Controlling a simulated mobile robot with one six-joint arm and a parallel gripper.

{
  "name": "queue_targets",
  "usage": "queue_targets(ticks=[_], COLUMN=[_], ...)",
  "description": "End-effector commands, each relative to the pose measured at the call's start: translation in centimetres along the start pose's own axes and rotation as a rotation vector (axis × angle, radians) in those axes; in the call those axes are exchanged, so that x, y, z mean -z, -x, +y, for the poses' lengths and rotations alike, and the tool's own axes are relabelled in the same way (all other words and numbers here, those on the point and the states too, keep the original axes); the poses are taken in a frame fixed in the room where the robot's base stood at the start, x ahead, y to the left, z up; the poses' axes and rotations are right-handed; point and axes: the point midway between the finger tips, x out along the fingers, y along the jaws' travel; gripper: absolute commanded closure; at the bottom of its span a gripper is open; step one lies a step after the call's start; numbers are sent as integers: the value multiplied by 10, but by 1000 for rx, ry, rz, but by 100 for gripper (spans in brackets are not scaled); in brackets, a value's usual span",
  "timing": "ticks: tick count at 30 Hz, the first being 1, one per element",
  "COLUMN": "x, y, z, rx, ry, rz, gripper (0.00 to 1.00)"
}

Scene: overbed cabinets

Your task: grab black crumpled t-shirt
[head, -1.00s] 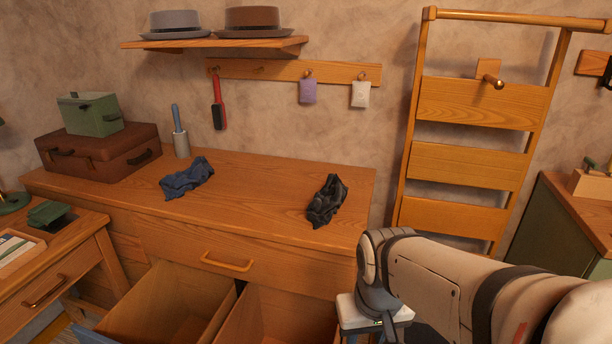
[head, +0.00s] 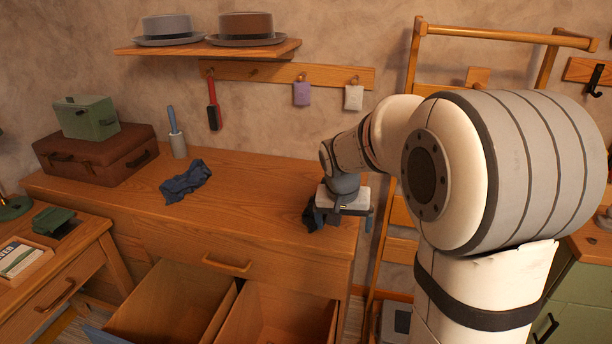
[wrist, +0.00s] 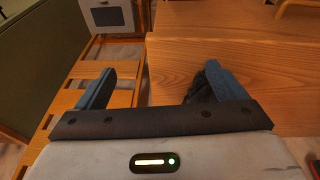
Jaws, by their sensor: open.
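The black crumpled t-shirt (head: 311,215) lies on the right end of the wooden dresser top, mostly hidden behind my gripper (head: 342,216) in the head view. My gripper is over the dresser's right edge, its blue fingers pointing down. In the wrist view my gripper (wrist: 163,82) is open with its fingers wide apart. The black t-shirt (wrist: 200,88) shows there beside the inner side of the right finger, which hides part of it. The dresser's edge runs between the fingers, and the left finger is outside the dresser top. Contact with the shirt cannot be told.
A blue crumpled cloth (head: 186,181) lies mid-dresser. A brown suitcase (head: 97,155) with a green box (head: 87,118) stands at left. Open drawers (head: 172,300) jut out below. A wooden ladder rack (head: 418,60) stands close on the right.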

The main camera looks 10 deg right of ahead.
Motion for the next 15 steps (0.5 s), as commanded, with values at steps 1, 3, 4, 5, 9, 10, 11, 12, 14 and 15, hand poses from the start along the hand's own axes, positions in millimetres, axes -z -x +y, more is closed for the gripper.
queue_targets(ticks=[1, 3, 4, 5, 9, 10, 11, 12, 14, 15], x=[25, 56, 68, 79, 123, 130, 136, 144, 152, 156], y=[5, 0, -3, -6, -23, -27, -30, -34, -40, -43], z=[-10, -24, -29, -35, -58, -63, -67, -71, -76, -79], rx=[-8, -17, -20, -23, -30, -30, -30, -30, -30, -30], ry=[-27, -72, -91, -111, -190, -204, -216, -232, -250, -260], rz=[9, 31, 40, 49, 88, 96, 103, 110, 119, 124], gripper=[8, 8, 8, 8, 8, 8, 8, 8, 8, 8])
